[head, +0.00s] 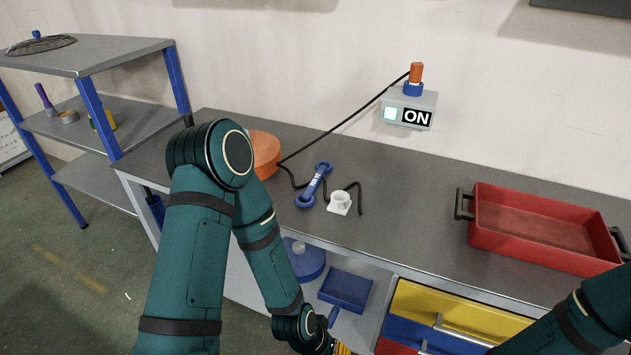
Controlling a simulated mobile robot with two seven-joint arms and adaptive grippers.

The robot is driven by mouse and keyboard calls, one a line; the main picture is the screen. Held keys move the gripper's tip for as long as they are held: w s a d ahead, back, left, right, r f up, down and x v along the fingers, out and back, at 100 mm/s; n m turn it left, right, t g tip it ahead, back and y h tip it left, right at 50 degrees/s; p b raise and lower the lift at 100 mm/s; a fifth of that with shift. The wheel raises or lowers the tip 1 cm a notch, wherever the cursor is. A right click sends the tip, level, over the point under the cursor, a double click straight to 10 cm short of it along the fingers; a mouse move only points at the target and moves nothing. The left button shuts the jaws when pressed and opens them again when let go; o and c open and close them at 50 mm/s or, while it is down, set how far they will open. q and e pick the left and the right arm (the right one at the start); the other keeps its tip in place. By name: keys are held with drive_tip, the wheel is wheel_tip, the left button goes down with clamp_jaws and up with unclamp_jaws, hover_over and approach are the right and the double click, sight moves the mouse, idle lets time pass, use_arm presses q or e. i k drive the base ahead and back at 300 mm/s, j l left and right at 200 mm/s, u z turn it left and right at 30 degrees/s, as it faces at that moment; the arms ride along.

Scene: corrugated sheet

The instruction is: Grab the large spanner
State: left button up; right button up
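A blue spanner (313,186) with pale lettering on its handle lies on the grey workbench (400,205), tilted with its upper end to the right. Its ring-like ends show at top and bottom. My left gripper (338,347) is at the bottom edge, well below the spanner and in front of the bench. It is mostly cut off, so its fingers cannot be judged. My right arm enters at the lower right, and its gripper is out of the picture.
A white cup-like holder (340,202) and a black cable lie right of the spanner. An orange round object (264,153) is to its left, partly behind my arm. A red tray (535,225) stands at right. An ON box (409,108) is on the wall. Shelves (90,52) stand left.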

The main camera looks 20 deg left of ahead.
sight(321, 168)
drive_tip(key=j+z, duration=0.1)
drive_tip(key=z, duration=0.5)
drive_tip(key=k+j+z, duration=0.1)
drive_tip(key=j+z, duration=0.3)
drive_tip(key=k+j+z, duration=0.1)
drive_tip(key=j+z, duration=0.3)
drive_tip(key=k+j+z, duration=0.15)
drive_tip(key=j, duration=0.3)
drive_tip(key=k+j+z, duration=0.15)
drive_tip(key=k+j, duration=0.2)
drive_tip(key=j, duration=0.1)
